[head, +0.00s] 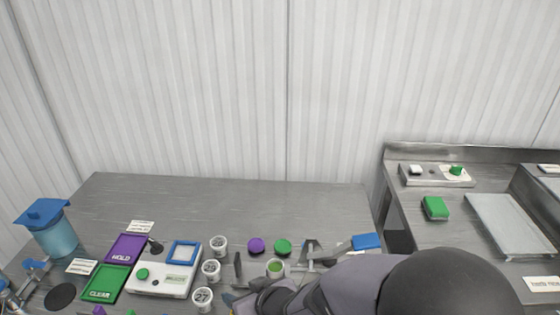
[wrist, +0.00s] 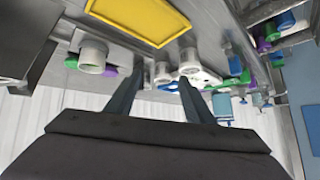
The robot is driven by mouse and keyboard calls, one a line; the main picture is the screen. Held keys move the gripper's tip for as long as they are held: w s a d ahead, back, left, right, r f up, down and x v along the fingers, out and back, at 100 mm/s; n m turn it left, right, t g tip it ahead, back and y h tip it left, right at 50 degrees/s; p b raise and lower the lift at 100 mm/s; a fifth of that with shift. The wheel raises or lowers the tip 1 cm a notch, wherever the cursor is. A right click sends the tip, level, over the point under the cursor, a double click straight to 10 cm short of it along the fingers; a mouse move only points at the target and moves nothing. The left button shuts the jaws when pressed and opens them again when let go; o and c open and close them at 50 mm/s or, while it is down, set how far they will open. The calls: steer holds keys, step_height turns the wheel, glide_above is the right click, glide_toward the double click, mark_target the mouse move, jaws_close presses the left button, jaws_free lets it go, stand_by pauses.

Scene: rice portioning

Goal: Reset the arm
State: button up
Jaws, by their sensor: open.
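My gripper (head: 232,282) is low over the steel table at the front middle, partly hidden by my own arm. A cup with green contents (head: 275,268) stands just right of the gripper. Several white cups (head: 211,270) stand to its left, beside a white scale (head: 165,278) with a blue-framed top. A yellow tray (wrist: 145,18) shows ahead of the fingers in the wrist view.
A purple tray (head: 127,248) and a green tray (head: 106,284) lie left of the scale. A blue-lidded container (head: 52,230) stands at the far left. Purple (head: 256,245) and green (head: 283,247) round items lie behind the cup. The table's back is clear.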

steer(key=w+d+r+m+h+p, duration=0.1)
steer(key=d+r+m+h+p, duration=0.3)
steer(key=d, duration=0.8)
steer(key=s+d+r+m+g+h+p, duration=0.3)
steer(key=s+d+r+g+p, duration=0.5)
steer(key=s+d, duration=0.6)
steer(key=s+d+f+m+g+h+b, duration=0.1)
steer(key=s+d+f+m+b, duration=0.15)
steer(key=d+f+b, duration=0.7)
steer(key=s+d+f+m+h+b, duration=0.1)
steer(key=s+d+f+m+b, duration=0.15)
steer(key=f+b, duration=1.35)
steer(key=s+d+f+m+g+h+b, duration=0.1)
steer(key=s+d+f+m+b, duration=0.3)
steer(key=f+b, duration=0.95)
steer(key=w+f+t+y+b, duration=0.2)
steer(key=w+f+b, duration=0.2)
steer(key=f+b, duration=1.05)
steer(key=w+a+f+n+b, duration=0.3)
steer(key=a+n, duration=0.1)
steer(key=a, duration=0.3)
steer(key=w+a+f+n+t+y+b, duration=0.1)
steer(key=w+a+f+n+b, duration=0.2)
steer(key=a+n, duration=0.2)
steer(key=a, duration=0.3)
steer(key=shift+w+a, duration=0.25)
